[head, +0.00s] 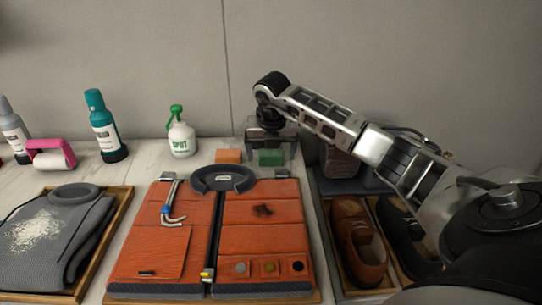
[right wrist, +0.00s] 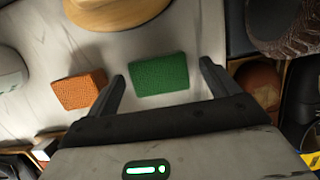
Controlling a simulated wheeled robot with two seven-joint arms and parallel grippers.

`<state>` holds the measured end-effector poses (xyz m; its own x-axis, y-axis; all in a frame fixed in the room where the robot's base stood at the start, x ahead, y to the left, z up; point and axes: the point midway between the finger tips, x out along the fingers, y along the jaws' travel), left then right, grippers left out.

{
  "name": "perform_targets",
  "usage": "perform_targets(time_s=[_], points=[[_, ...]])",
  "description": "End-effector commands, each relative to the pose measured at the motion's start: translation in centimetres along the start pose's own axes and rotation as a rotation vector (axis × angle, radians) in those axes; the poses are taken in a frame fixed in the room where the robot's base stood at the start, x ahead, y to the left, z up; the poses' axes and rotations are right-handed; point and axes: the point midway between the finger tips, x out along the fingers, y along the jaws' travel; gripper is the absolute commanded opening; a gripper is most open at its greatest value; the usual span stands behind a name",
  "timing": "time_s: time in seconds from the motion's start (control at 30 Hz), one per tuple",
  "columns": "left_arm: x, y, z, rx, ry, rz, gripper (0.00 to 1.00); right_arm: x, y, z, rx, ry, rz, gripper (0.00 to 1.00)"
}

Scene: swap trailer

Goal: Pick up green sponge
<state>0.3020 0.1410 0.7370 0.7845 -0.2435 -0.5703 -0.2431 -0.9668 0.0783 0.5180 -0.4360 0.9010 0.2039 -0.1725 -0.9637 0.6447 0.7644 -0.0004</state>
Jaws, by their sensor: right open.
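The green sponge (head: 271,157) lies on the pale worktop near the back wall, behind the orange padded panel. My right gripper (head: 270,154) is above it, with its jaws open. In the right wrist view, the green sponge (right wrist: 158,74) shows between the two spread dark fingers (right wrist: 162,72), and neither finger visibly touches it. The gripper's height above the sponge is hard to tell. My left gripper is not in view.
An orange sponge (head: 229,155) lies just left of the green one, close to a finger. The orange padded panel (head: 186,245) lies in front. A tray with brown shoes (head: 357,240) is at right. A wooden object (right wrist: 115,12) shows in the wrist view.

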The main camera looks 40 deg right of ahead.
Motion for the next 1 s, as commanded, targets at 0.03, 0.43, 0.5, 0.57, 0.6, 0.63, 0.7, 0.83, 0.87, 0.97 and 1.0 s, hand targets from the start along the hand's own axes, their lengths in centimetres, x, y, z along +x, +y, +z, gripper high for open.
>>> perform_targets(time_s=[0.03, 0.43, 0.5, 0.57, 0.6, 0.63, 0.7, 0.83, 0.87, 0.97, 1.0], points=[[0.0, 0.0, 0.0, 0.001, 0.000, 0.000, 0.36, 0.3, 0.0, 0.0, 0.000, 0.001, 0.001, 0.87], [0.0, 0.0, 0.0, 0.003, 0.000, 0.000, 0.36, 0.5, 0.0, 0.0, -0.001, 0.000, 0.001, 0.46], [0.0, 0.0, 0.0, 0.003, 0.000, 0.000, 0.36, 0.5, 0.0, 0.0, -0.001, 0.000, 0.001, 0.40], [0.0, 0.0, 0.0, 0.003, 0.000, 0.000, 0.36, 0.5, 0.0, 0.0, 0.000, -0.001, 0.001, 0.40], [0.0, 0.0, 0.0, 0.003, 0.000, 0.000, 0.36, 0.5, 0.0, 0.0, 0.000, -0.001, 0.001, 0.40], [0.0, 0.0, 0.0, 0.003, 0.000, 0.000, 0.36, 0.5, 0.0, 0.0, 0.000, -0.001, 0.001, 0.40], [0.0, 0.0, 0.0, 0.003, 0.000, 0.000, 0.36, 0.5, 0.0, 0.0, 0.000, -0.001, 0.001, 0.40], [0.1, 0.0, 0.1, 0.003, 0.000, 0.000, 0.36, 0.2, 0.0, 0.1, 0.000, -0.002, 0.002, 0.40], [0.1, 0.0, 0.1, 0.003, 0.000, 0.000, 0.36, 0.1, 0.0, 0.2, 0.000, -0.002, 0.002, 0.40], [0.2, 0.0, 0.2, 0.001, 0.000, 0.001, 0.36, -0.7, 0.0, 0.4, 0.000, -0.003, 0.001, 0.40], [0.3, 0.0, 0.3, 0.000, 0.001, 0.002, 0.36, -1.2, 0.0, 0.6, 0.000, -0.005, 0.002, 0.40]])
